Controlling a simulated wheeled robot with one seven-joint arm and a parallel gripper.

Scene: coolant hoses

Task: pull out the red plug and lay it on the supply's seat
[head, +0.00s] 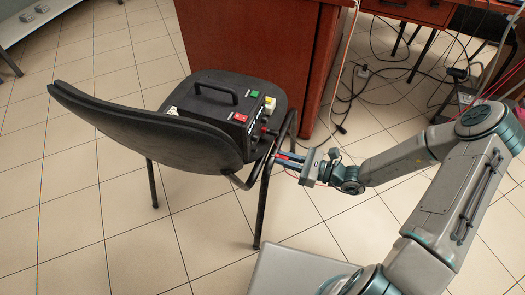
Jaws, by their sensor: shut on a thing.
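A black supply box (218,112) with a carrying handle stands on the dark seat (207,75) of a chair. My gripper (279,157) is at the right side of the chair, close to the box's front panel and below seat-top height. It is shut on the red plug, which is mostly hidden between the fingers. A small red piece (265,131) shows on the box's front panel.
Small red, green and yellow-white pieces lie on or around the box. A red-brown desk (250,50) stands behind, with loose cables (345,100) on the floor. The tiled floor at left is clear.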

